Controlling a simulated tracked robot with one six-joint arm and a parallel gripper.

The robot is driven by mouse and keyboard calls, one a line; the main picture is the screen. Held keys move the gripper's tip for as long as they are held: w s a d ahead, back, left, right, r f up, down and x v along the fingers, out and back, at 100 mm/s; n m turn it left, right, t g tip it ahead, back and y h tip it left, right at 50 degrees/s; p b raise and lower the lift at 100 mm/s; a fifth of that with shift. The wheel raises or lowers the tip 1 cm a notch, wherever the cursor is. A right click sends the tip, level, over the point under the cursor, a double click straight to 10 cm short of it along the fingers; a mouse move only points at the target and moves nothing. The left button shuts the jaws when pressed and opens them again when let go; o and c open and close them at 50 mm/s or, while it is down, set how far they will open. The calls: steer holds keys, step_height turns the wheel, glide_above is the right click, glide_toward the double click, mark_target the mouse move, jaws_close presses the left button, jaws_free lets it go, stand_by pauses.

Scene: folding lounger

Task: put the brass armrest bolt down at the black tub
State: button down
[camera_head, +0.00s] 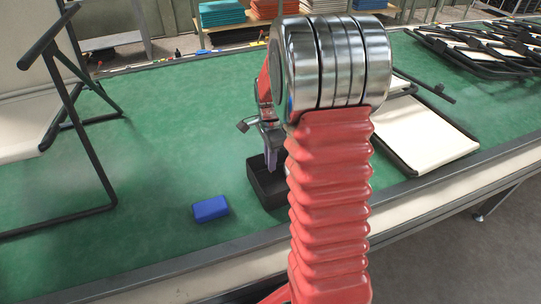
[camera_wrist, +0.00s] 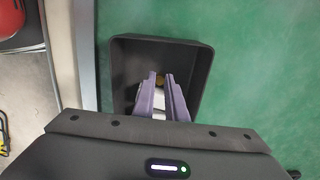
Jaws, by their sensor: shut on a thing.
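The black tub (camera_head: 266,199) stands on the green bench top near its front edge. It also shows in the wrist view (camera_wrist: 193,62), open side up. My gripper (camera_head: 273,170) points down over the tub, with its fingertips at or just inside the opening; I cannot tell how deep. In the wrist view my gripper (camera_wrist: 162,80) is shut on the brass armrest bolt (camera_wrist: 159,79), of which only a small yellowish bit shows between the purple-grey fingertips. The fingers hide the rest of the bolt. In the head view the bolt cannot be made out.
A blue box (camera_head: 210,209) lies on the bench left of the tub. A dark-framed lounger (camera_head: 72,110) stands at the left. A cream panel with a dark frame (camera_head: 425,134) lies at the right, and several dark frames (camera_head: 480,50) lie behind it. My arm hides the bench right of the tub.

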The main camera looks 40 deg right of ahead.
steer(key=shift+f, duration=3)
steer(key=c, duration=1.7)
jaws_free()
steer(key=shift+r, duration=0.1)
step_height(320, 180, up, 14)
steer(key=shift+f, duration=0.2)
